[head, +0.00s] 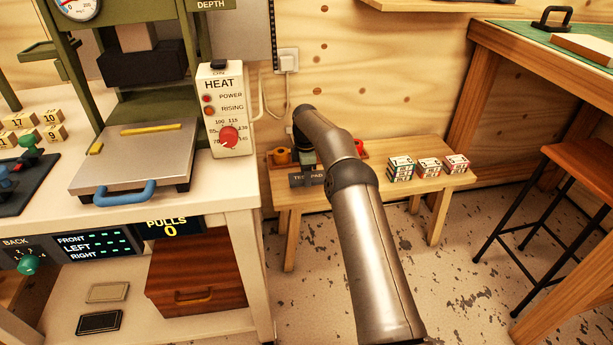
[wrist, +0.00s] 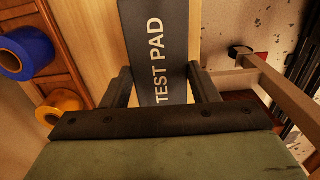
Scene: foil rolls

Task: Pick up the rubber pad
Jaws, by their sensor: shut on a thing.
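The rubber pad (wrist: 147,35) shows in the wrist view as a dark flat strip lettered TEST PAD, lying between my two fingers. My gripper (wrist: 161,75) is shut with a wide gap, one finger along each side of the dark strip. In the head view the dark TEST PAD lettering (head: 299,181) shows at the front of the low wooden bench (head: 440,183), partly covered. My arm reaches down to the bench there and hides most of my gripper. Whether the pad is clear of the bench cannot be told.
Orange roll (head: 281,156) and red roll (head: 361,148) flank my arm on the bench. Several small boxes (head: 428,167) stand to the right. The press's white table (head: 232,185) is close on the left. A stool (head: 580,165) stands at right. Blue roll (wrist: 26,52) and yellow roll (wrist: 61,105) show left.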

